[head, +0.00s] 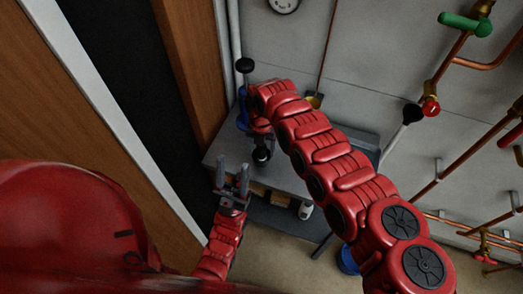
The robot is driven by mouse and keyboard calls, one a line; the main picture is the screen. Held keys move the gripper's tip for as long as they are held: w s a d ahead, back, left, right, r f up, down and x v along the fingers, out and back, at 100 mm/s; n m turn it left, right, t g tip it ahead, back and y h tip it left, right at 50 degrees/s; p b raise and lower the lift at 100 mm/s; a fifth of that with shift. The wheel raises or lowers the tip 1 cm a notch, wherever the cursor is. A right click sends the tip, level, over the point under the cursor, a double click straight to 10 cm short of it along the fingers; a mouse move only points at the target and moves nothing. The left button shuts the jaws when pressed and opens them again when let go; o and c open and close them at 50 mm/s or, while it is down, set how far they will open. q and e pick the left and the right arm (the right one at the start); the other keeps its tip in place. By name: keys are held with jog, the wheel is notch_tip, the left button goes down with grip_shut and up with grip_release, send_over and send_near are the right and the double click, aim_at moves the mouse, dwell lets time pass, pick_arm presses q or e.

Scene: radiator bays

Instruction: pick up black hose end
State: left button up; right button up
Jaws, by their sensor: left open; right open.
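A black end piece (412,113) sits on top of a pale grey hose or tube, beside a red valve cap on the pipework at right; it looks like the black hose end. Whether it touches the valve is unclear. My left gripper (232,178) is open and empty, its two fingers pointing up in front of the grey bench. My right gripper (261,134) is at the far end of the red arm, over the bench and left of the hose end. Its fingers are small and partly hidden. A dark round object (262,155) shows just below it.
The grey bench (216,150) holds a blue item (243,108) with a black knob. A white bottle (305,210) and a blue bucket (347,260) are lower down. Copper pipes with a green handle (465,24) line the right wall. A wooden panel (190,60) stands at left.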

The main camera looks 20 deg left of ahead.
grip_shut()
dwell(0.3)
jog(key=shift+w+r, duration=0.1)
